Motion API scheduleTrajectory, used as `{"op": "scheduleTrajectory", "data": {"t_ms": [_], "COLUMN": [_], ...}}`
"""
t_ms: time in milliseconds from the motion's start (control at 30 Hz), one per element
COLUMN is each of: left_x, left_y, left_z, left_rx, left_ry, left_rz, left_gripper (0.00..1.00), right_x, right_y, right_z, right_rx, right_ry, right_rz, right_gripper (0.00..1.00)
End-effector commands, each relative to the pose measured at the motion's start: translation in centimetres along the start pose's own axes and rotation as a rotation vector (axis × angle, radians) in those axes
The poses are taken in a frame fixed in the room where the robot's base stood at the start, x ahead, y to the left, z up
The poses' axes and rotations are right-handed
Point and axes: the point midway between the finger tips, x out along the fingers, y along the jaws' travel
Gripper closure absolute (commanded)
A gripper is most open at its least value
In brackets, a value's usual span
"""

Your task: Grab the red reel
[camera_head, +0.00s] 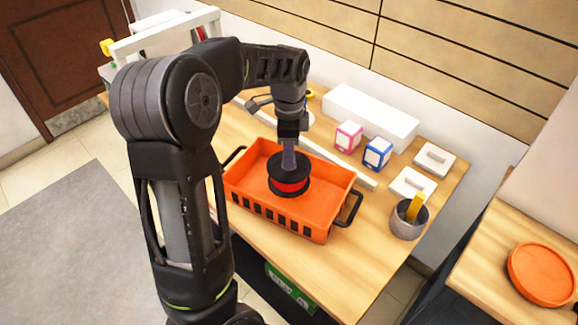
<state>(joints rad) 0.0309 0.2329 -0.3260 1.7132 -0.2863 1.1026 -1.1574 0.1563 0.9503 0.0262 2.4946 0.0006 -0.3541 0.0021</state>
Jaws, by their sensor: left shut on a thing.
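The red reel (291,186) has black flanges and sits within the outline of the orange crate (322,226) on the wooden table. I cannot tell whether it rests on the crate floor or hangs just above it. My left gripper (289,165) points down from above and is shut on the reel at its top middle. The fingertips are partly hidden by the reel. My right gripper is not in view.
Black handles stick out at the crate's ends. A pink box (348,136), a blue box (377,153), a long white box (372,117) and a grey cup (408,220) stand behind and to the right. An orange round lid (541,275) lies on another surface at right.

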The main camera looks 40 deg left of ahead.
Motion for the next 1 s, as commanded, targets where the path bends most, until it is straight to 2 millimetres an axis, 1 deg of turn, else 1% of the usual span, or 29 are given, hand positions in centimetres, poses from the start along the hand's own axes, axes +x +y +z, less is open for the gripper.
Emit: {"op": "scheduleTrajectory", "data": {"t_ms": [33, 100, 200, 300, 1000], "left_x": [-1.0, -2.2, -3.4, -3.9, -4.0], "left_y": [-0.1, -0.1, -0.1, 0.0, 0.0], "left_z": [-0.1, -0.1, -0.1, -0.1, -0.1], "left_rx": [0.001, 0.001, 0.001, 0.000, 0.001], "left_ry": [0.003, 0.003, 0.002, 0.001, 0.001], "left_rz": [-0.006, -0.005, -0.003, -0.002, -0.001], "left_gripper": [1.00, 1.00, 1.00, 1.00, 1.00], "right_x": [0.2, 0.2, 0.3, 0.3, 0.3], "right_y": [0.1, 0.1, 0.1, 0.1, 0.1], "right_z": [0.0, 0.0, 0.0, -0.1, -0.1], "right_rx": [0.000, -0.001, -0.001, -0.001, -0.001], "right_ry": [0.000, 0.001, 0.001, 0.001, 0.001], "right_rz": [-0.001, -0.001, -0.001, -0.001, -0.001], "right_gripper": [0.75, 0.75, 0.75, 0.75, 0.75]}}
